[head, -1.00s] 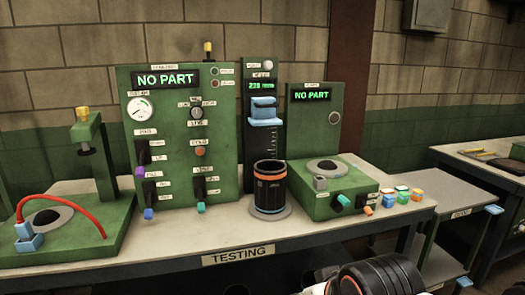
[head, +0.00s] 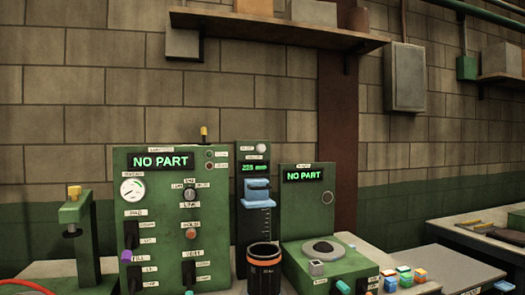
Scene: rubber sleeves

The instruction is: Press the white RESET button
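A small round white button (head: 261,148) sits at the top of the narrow dark column (head: 242,200) in the middle of the testing bench. A small label (head: 243,149) is beside it on the left, too small to read surely. Below the button are a green numeric display (head: 254,168) and a blue slider block (head: 256,190) on a scale. My gripper is not in view, and nothing covers the button.
A green panel (head: 220,215) with knobs and levers stands left of the column. A green tester (head: 308,225) stands on the right. Both read NO PART. A black sleeve with orange bands (head: 264,270) stands in front of the column. Colored blocks (head: 404,272) lie at right.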

